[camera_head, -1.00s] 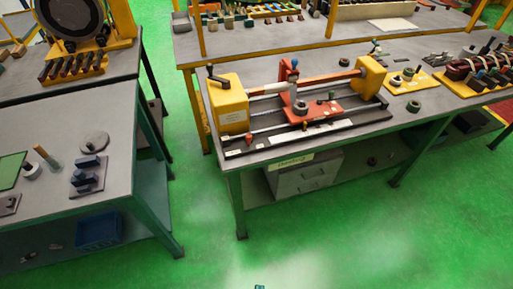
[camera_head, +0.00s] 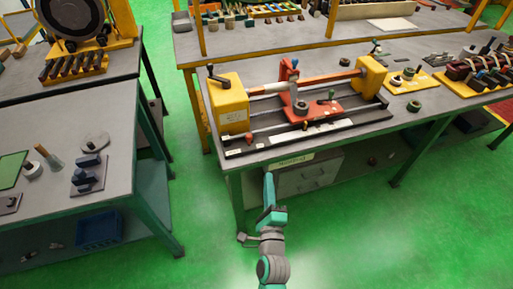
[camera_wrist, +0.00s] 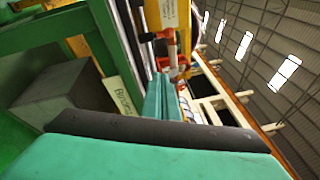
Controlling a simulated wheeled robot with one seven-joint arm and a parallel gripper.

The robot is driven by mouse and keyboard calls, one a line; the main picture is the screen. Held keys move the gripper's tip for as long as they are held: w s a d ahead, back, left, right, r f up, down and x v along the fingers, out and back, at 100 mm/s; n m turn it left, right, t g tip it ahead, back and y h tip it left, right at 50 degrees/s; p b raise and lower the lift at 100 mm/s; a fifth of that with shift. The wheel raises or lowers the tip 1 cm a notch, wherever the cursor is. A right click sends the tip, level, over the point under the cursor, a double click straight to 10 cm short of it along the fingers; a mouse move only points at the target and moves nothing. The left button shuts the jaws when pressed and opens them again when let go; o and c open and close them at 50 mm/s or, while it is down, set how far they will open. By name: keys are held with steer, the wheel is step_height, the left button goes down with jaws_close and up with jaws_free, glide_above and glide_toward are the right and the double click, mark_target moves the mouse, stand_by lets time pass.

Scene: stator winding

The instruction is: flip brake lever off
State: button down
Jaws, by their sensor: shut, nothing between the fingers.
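The winding machine (camera_head: 238,116) stands on the middle bench, with yellow end housings and an orange carriage between them. A small lever with a green knob (camera_head: 332,94) stands on the carriage. An upright orange arm with a blue knob (camera_head: 294,64) rises behind it, and a black crank (camera_head: 216,76) sits on the left housing. No label shows which of these is the brake lever. My gripper (camera_head: 268,177) is shut and empty, in front of the bench's front edge and well short of the machine. Its teal fingers (camera_wrist: 163,98) lie together in the wrist view, with the machine beyond them.
A grey drawer cabinet (camera_head: 311,176) stands under the middle bench. Another bench (camera_head: 50,218) with loose parts is at the left. A yellow board (camera_head: 408,83) with small parts lies right of the machine. Green floor is clear between the benches.

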mark_target(250, 138)
steer(key=shift+w+r+m, duration=0.3)
steer(key=shift+w+r, duration=0.1)
steer(key=shift+w, duration=0.3)
steer(key=w+a+r, duration=0.2)
steer(key=w+a, duration=0.2)
steer(key=w, duration=0.6)
steer(key=shift+w+r, duration=0.25)
steer(key=shift+w, duration=0.05)
steer(key=shift+w+d, duration=0.1)
steer(key=shift+d, duration=0.15)
